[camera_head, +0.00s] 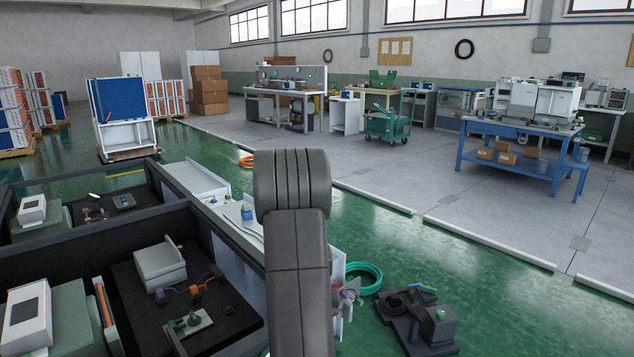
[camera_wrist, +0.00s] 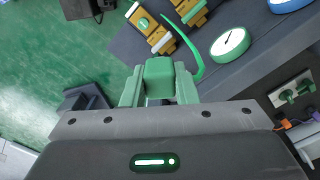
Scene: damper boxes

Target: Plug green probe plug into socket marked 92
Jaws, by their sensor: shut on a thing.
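In the wrist view my gripper (camera_wrist: 158,88) is shut on a green block-shaped plug (camera_wrist: 158,74), held between its two green fingers. A thin green cable (camera_wrist: 196,50) curves beside it, up to yellow-and-white units (camera_wrist: 152,27) on a dark grey surface. A round green-rimmed gauge with a white face (camera_wrist: 231,44) lies right of the cable. No socket with a readable 92 shows in either view. In the head view my dark arm fills the middle and largely hides the gripper end.
Dark-walled bays at lower left in the head view hold a white box (camera_head: 160,264) and a green fitting on a pale plate (camera_head: 190,322). A teal hose coil (camera_head: 363,278) and a dark base with a grey block (camera_head: 437,325) lie right of my arm. Green floor beyond is open.

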